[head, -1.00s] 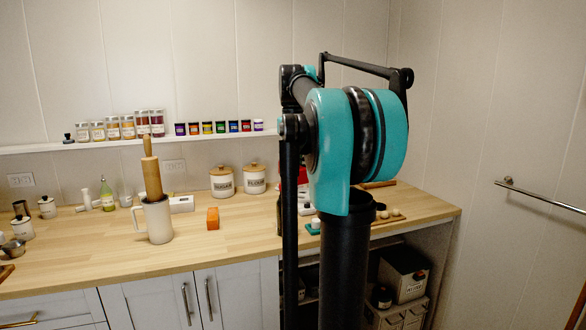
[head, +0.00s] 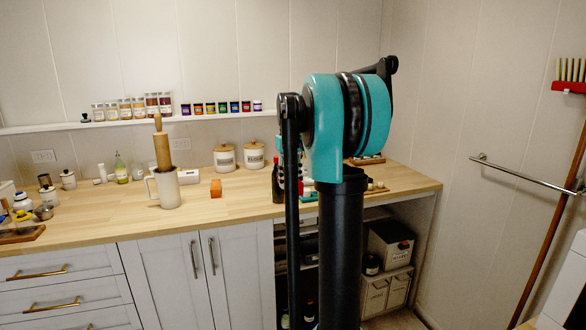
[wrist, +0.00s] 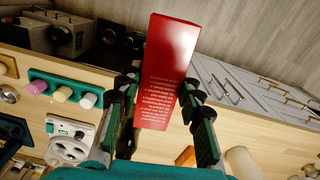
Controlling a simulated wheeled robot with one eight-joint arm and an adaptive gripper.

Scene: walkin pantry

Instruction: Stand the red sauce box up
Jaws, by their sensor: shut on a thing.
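The red sauce box (wrist: 170,50) is a long red carton with pale print on one face, in the upper middle of the wrist view. My gripper (wrist: 160,92) has one finger on each side of its lower part and is shut on it. The box's far end reaches past the counter's front edge in this view. I cannot tell whether it touches the counter or how far it is tilted. In the head view my arm hides the gripper and most or all of the box.
A white appliance (wrist: 70,142) lies left of the gripper. Counter between pitcher and bottle is mostly clear.

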